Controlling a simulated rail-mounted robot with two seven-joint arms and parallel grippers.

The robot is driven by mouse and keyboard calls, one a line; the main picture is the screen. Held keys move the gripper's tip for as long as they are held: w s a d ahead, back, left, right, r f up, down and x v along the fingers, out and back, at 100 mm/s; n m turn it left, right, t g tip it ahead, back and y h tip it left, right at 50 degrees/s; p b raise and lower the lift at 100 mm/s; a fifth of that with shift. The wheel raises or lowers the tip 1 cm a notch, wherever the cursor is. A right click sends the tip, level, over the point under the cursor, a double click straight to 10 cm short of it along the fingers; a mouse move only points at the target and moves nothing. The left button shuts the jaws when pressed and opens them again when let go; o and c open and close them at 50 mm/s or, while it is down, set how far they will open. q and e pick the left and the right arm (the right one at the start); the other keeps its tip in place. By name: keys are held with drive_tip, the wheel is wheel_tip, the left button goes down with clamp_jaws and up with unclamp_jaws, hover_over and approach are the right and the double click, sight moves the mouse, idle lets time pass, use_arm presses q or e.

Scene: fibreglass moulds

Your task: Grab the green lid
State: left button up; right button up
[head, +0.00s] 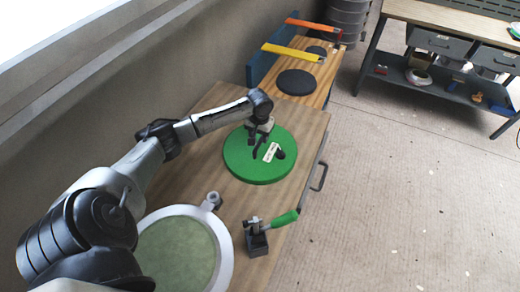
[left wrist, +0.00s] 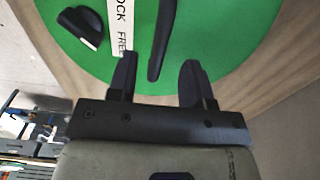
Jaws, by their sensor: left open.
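The green lid (head: 240,172) is a round disc lying flat on the wooden bench top, and it fills much of the left wrist view (left wrist: 215,40). On it are a white label (head: 271,152), a black knob (head: 281,154) and a slim black bar handle (left wrist: 162,40). My left gripper (head: 258,150) is above the lid, pointing down, with its fingers apart and nothing held. In the left wrist view the bar's near end lies between the lines of my two fingertips (left wrist: 157,66); I cannot tell the remaining height. My right gripper is not in view.
A round mould with a white rim (head: 224,247) lies on the near bench. A green-handled clamp (head: 257,242) stands near the bench's right edge. Behind is another bench with a black disc (head: 297,82) and orange and yellow tools. Open floor lies to the right.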

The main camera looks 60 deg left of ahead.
sight(260, 141)
use_arm(q)
wheel_tip(260, 141, down, 5)
drive_tip(key=shift+w+r+b, duration=0.15)
drive_tip(key=shift+b, duration=0.35)
clamp_jaws()
drive_tip(key=shift+r, duration=0.1)
